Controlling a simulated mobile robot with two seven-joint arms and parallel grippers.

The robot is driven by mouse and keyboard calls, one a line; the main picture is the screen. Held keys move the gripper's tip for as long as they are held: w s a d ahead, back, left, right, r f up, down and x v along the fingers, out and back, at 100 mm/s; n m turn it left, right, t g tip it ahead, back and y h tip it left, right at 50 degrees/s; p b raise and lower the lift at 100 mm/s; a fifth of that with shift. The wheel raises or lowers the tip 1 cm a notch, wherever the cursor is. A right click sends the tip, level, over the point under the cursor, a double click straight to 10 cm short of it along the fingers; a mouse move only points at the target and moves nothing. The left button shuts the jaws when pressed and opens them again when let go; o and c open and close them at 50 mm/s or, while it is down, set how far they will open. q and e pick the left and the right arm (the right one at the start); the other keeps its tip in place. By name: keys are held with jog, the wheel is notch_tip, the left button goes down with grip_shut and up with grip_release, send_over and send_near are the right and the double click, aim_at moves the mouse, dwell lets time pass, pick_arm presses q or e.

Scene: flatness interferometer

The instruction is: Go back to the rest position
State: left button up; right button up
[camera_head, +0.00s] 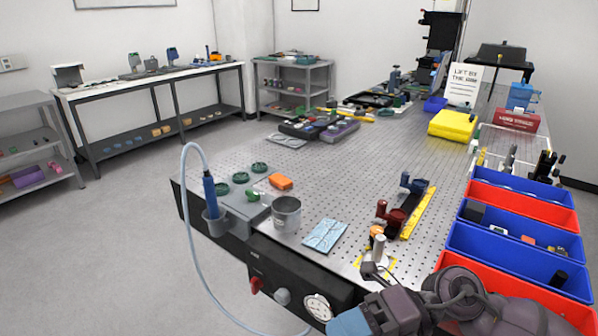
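My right arm comes in at the bottom right, dark grey-purple. Its gripper (376,274) is at the near edge of the perforated metal table (340,168), close to a small metal post with an orange top (378,246). The fingers are small and partly blend with the post, so I cannot tell whether they are open or shut, or whether they touch it. My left gripper is not in view.
Blue and red bins (512,240) line the right side, close to my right arm. A metal cup (286,213), a light blue patterned sheet (325,235) and a dark red fixture (393,216) stand nearby. A hose (190,225) hangs off the front left. The floor at left is clear.

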jog(key=w+d+f+m+t+h, duration=0.25)
jog(key=w+d+m+t, duration=0.2)
jog(key=m+t, duration=0.75)
jog(key=w+d+f+m+t+h, duration=0.1)
jog(key=w+d+f+m+t, duration=0.4)
jog(key=m+t, duration=0.75)
jog(key=s+d+f+m+g+h, duration=0.2)
jog(key=s+d+f+m+h, duration=0.2)
jog(key=f, duration=0.3)
jog(key=s+d+f+m+g+h, duration=0.3)
jog(key=s+d+f+m, duration=0.1)
jog(key=f, duration=0.3)
jog(key=s+d+f+m+g+h, duration=0.3)
jog(key=s+f+m+h, duration=0.1)
jog(key=f+m, duration=0.2)
jog(key=shift+s+d+f+h, duration=0.25)
jog(key=shift+d+f+h, duration=0.15)
jog(key=shift+f, duration=0.2)
